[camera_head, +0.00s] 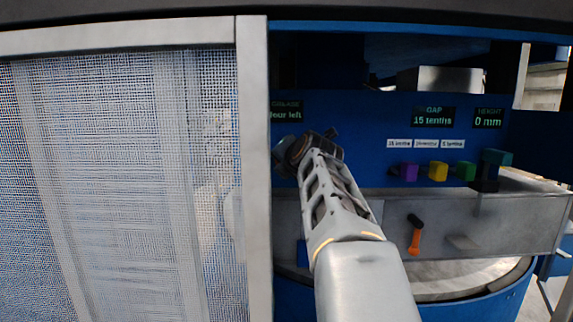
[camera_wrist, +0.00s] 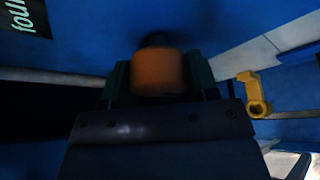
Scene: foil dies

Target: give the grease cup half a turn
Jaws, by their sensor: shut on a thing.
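The grease cup (camera_wrist: 157,72) is an orange-brown cylinder on the blue panel in the wrist view, with a dark stem or base behind it. My gripper (camera_wrist: 160,88) has one dark finger on each side of the cup and is shut on it. In the head view my gripper (camera_head: 308,150) is at the left part of the blue panel (camera_head: 350,125), just below the grease display (camera_head: 286,111). There my own arm hides most of the cup.
A mesh guard (camera_head: 125,180) with a pale frame stands at the left. An orange-handled lever (camera_head: 415,236) is on the grey front. A yellow hooked part (camera_wrist: 252,92) is near my gripper.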

